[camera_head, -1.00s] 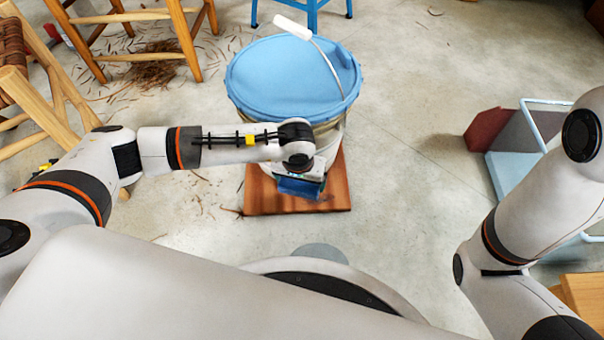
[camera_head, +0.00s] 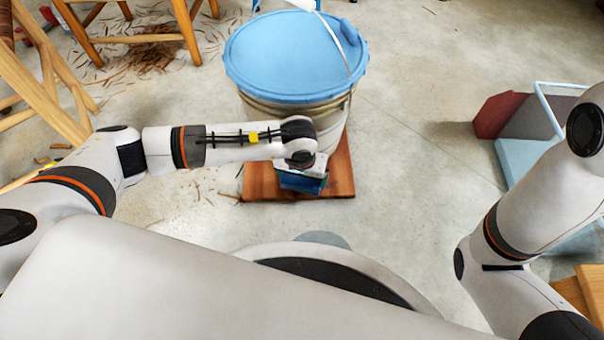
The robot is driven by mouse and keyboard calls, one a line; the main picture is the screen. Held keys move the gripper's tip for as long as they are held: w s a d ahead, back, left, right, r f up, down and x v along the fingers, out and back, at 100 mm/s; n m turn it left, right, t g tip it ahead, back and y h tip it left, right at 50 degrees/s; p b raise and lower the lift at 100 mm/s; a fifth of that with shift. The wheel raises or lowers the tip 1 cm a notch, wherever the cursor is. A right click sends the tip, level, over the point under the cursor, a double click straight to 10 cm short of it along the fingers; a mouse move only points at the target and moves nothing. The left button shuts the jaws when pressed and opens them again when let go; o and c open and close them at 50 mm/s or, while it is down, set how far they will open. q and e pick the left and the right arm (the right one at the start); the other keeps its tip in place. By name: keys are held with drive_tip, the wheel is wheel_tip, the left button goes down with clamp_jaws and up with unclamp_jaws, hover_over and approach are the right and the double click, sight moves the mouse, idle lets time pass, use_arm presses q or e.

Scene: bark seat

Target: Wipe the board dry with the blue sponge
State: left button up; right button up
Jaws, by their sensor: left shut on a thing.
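The reddish-brown wooden board (camera_head: 262,184) lies on the floor, partly under a bucket with a blue lid. My left gripper (camera_head: 303,178) points down over the board's front part, in front of the bucket. It is shut on the blue sponge (camera_head: 301,185), which is at or just above the board; I cannot tell whether they touch. The fingers are mostly hidden by the wrist. My right arm comes in from the right, but its gripper is out of view.
The bucket (camera_head: 296,60) stands on the board's back part, close behind my left wrist. Wooden chairs (camera_head: 140,40) and bark strips are at the upper left. A blue-framed cart (camera_head: 520,158) stands at the right.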

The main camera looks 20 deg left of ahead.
sight(343, 184)
use_arm(q)
drive_tip(key=shift+f, duration=1)
idle(0.3)
drive_tip(key=shift+w+d+r, duration=0.1)
drive_tip(key=shift+w+d, duration=0.2)
drive_tip(key=shift+d, duration=0.55)
drive_tip(key=shift+w+d, duration=0.3)
drive_tip(key=shift+d, duration=0.5)
drive_tip(key=shift+w+d, duration=0.4)
drive_tip(key=shift+d, duration=0.7)
drive_tip(key=shift+w+d, duration=0.4)
drive_tip(key=shift+d, duration=0.7)
drive_tip(key=shift+w+d, duration=0.4)
drive_tip(key=shift+d, duration=0.7)
